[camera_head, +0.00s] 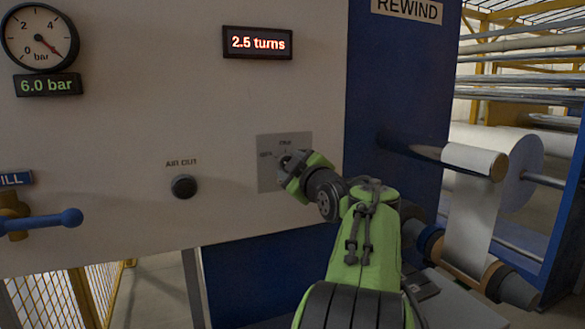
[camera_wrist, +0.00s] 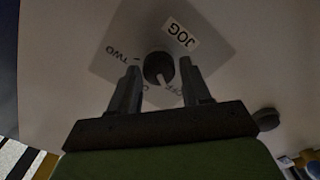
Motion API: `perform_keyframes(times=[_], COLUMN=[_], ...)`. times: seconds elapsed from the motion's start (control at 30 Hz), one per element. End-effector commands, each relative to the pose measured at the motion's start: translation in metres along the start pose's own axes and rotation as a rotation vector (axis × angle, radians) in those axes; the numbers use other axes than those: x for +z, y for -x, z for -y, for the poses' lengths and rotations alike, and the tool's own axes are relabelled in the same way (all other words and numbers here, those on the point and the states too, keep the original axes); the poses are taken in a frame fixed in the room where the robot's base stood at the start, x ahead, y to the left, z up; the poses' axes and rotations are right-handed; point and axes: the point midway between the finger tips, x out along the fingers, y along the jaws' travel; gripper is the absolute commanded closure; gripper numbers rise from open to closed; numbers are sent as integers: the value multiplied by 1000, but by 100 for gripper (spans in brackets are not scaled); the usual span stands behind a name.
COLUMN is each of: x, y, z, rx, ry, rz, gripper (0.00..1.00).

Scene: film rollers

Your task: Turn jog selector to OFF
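The jog selector is a dark round knob (camera_wrist: 157,66) with a pale pointer mark, on a grey plate (camera_wrist: 120,40) with a JOG label (camera_wrist: 181,35). In the wrist view the mark points down, slightly right. The plate also shows in the head view (camera_head: 265,178), where my gripper (camera_head: 290,163) covers most of the knob. In the wrist view my gripper (camera_wrist: 160,68) is open, one finger on each side of the knob. Gaps show; contact cannot be told.
A blue handle (camera_head: 45,222) projects at far left. A gauge (camera_head: 40,38) and a 2.5 turns display (camera_head: 257,43) are above. Film rollers (camera_head: 475,190) stand at right, beyond the blue panel.

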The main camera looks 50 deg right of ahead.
Motion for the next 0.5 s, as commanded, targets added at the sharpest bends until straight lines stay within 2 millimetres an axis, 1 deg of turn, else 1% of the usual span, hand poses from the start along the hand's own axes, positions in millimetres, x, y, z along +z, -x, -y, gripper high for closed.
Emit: perform_keyframes(times=[0.03,0.1,0.37,0.43,0.5], x=[0,0,-1,-1,0], y=[0,0,1,7,19], z=[0,0,-1,-1,-1], rx=[0,1,2,4,5], ry=[0,-1,-1,0,0], rz=[0,-1,-2,-1,0], gripper=[44,35,35,35,35])
